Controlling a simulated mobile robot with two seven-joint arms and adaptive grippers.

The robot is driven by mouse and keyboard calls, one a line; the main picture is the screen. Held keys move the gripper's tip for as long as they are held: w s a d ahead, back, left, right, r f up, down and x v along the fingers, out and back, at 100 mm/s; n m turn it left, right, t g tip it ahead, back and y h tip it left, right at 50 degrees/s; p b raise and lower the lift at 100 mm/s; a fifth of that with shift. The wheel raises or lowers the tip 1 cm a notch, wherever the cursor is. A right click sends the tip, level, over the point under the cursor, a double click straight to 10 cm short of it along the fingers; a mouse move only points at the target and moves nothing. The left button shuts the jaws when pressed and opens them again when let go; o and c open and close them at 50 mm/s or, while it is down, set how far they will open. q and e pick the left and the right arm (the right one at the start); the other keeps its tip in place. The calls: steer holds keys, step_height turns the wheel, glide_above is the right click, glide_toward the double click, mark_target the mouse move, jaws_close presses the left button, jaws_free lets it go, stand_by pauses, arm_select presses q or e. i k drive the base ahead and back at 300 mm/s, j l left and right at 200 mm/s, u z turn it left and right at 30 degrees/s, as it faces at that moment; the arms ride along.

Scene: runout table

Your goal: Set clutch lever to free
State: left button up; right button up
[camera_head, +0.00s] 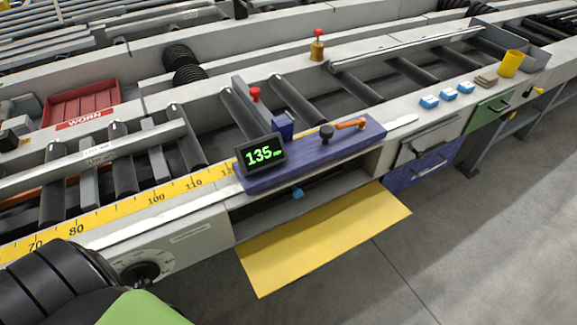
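An orange lever (350,124) lies nearly flat along the top of the blue carriage (300,158), pointing to the right. A black knob (326,131) stands just left of it. No readable clutch label or free mark shows, so I cannot confirm that this is the clutch lever or read its setting. A black and green part of my own body fills the lower left corner. Neither gripper's fingers show, and nothing of mine touches the lever.
A display (262,153) on the carriage reads 135. A yellow ruler (150,199) runs along the front edge. A black dial (140,272) is on the front panel. Red-topped posts (255,95) and rollers (245,112) stand behind. A yellow floor mat (325,240) lies below, with clear floor right.

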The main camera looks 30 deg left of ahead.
mark_target(298, 192)
steer(key=u, duration=0.8)
